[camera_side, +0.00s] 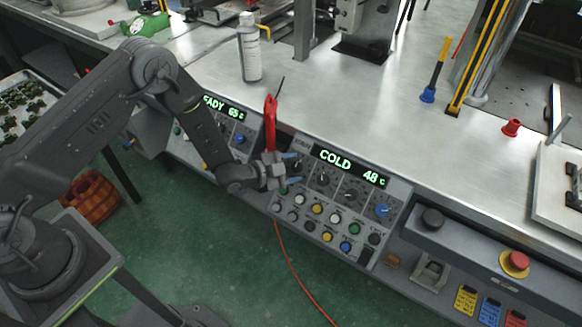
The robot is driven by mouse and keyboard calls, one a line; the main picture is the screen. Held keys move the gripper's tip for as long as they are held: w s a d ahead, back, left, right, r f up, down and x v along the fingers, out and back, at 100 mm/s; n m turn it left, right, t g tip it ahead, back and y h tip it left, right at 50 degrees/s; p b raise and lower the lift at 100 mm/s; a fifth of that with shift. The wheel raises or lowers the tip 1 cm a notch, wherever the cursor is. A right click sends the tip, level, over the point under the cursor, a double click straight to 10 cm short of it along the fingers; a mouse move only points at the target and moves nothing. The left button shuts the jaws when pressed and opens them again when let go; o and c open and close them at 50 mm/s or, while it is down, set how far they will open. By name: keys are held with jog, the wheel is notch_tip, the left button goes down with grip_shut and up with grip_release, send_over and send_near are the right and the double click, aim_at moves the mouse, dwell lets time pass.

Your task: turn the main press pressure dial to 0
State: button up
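The control panel with the green "COLD 48" display (350,166) stands at the front edge of the bench. A row of dials sits under the display: a dark dial (323,179), another dark dial (350,195) and a blue dial (382,210). Their labels are too small to read, so I cannot tell which is the main press pressure dial. My gripper (292,168) is at the left end of this row, with its two bluish fingertips apart. It hides that part of the panel, and I cannot tell whether it touches a dial there.
A second panel (224,107) reading "65" is to the left, partly behind my arm. A red-handled tool (270,120) stands just behind my gripper. Coloured buttons (317,208) lie below the dials. A red emergency button (519,260) is at right. A white bottle (249,50) stands behind.

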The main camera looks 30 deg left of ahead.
jog(key=c, duration=0.8)
